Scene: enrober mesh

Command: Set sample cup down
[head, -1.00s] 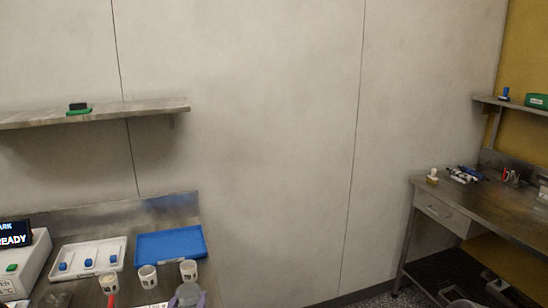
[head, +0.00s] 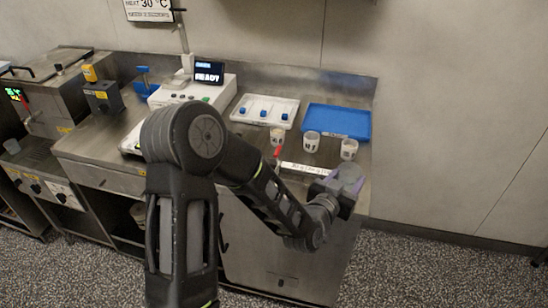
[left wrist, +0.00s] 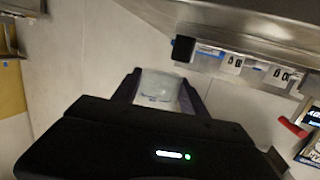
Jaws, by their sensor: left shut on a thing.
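My left gripper (head: 350,182) hangs over the front right edge of the steel counter, just in front of the rightmost of three white cups (head: 348,149). In the left wrist view, my left gripper (left wrist: 158,92) is shut on a translucent sample cup (left wrist: 158,84), held between its two fingers. In the head view the held cup is mostly hidden by the gripper. The other two labelled white cups (head: 311,142) (head: 277,135) stand in the same row on the counter. My right gripper is not in view.
Behind the cups lie a blue tray (head: 337,110) and a white tray (head: 290,105) with several blue-topped items. A white label strip (head: 305,169) and a red item (head: 277,152) lie in front. A white device with a READY display (head: 209,72) stands further left.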

